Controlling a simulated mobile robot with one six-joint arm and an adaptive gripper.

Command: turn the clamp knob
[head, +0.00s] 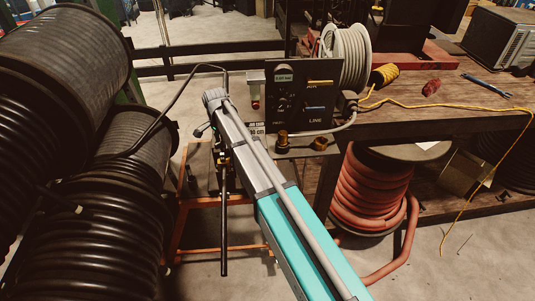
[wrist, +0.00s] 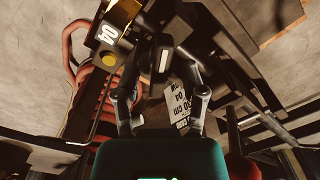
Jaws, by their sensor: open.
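In the wrist view my gripper (wrist: 163,76) is open, with its two dark fingers spread apart. A dark upright part with a pale face (wrist: 164,60) shows between and beyond the fingertips. I cannot tell for sure whether it is the clamp knob, or whether the fingers touch it. In the head view my grey and teal arm reaches to the crimper's stand, and my fingers are hidden there. A black control panel (head: 318,101) stands just right of the arm's far end. A long black bar (head: 224,220) hangs beside the arm.
Large black hose reels (head: 62,75) crowd the left. At right a wooden bench (head: 430,118) carries a white hose reel (head: 348,58), yellow cord (head: 384,75) and a blue wrench (head: 486,85). A red hose coil (head: 372,190) stands below. An orange frame (head: 184,222) is under the crimper.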

